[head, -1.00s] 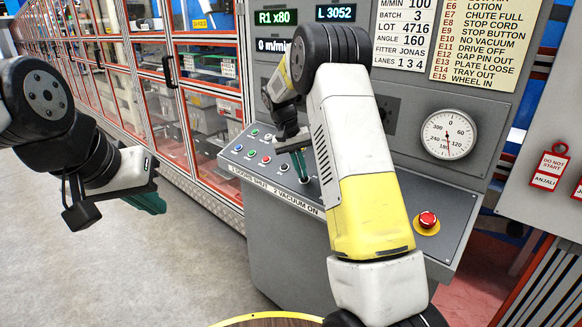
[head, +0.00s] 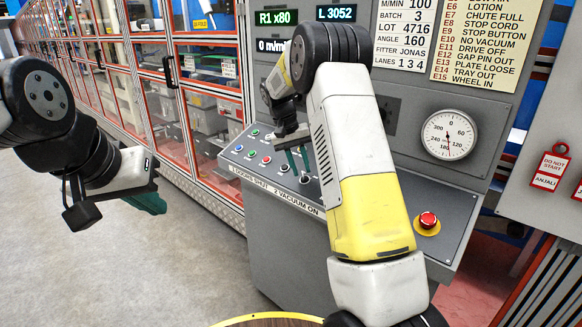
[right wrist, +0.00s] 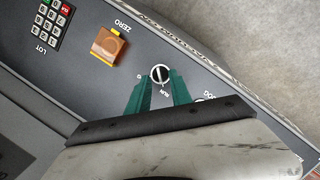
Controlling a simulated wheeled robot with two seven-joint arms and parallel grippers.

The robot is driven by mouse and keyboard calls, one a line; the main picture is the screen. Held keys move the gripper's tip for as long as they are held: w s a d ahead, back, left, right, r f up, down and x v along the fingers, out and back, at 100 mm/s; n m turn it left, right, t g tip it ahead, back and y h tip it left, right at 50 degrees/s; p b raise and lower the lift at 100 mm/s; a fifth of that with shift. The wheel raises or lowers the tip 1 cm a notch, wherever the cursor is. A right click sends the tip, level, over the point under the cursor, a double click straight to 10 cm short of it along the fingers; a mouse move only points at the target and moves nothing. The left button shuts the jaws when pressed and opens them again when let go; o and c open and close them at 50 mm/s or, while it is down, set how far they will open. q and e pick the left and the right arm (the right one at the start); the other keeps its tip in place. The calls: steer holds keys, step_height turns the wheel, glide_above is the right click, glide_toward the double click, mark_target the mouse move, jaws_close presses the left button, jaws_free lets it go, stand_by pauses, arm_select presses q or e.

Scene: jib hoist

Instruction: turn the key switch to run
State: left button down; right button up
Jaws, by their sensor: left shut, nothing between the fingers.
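The key switch (right wrist: 160,74) shows in the right wrist view as a round pale face with a dark bar across it. One end of the bar points towards the RUN lettering; a JOG label sits further right. My right gripper (right wrist: 160,88) is open, its green fingers apart on either side just below the switch, with nothing gripped. In the head view my right gripper (head: 298,163) hangs over the sloping panel, and I cannot make out the switch there. My left gripper (head: 152,204) is shut and empty, out over the floor at the left.
The panel (head: 262,200) carries several coloured push buttons. A red stop button (head: 427,220) and a dial gauge (head: 449,135) are right of my right arm. An orange ZERO button (right wrist: 108,46) and a keypad (right wrist: 50,22) are near the switch. Glazed cabinets (head: 208,120) stand left.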

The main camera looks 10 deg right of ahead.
steer(key=v, duration=0.6)
steer(key=shift+r, duration=0.25)
steer(key=shift+a, duration=0.1)
steer(key=s+r+n+t+y, duration=0.1)
steer(key=s+r+t+y, duration=0.1)
steer(key=s+r, duration=0.5)
steer(key=s+r+t+y, duration=0.2)
steer(key=s+r, duration=0.2)
steer(key=s, duration=0.7)
steer(key=s+a+f+n+t+y, duration=0.1)
steer(key=s+a+f+t, duration=0.1)
steer(key=s, duration=1.4)
steer(key=shift+f+t, duration=0.4)
steer(key=shift+f, duration=0.15)
steer(key=shift+a, duration=0.1)
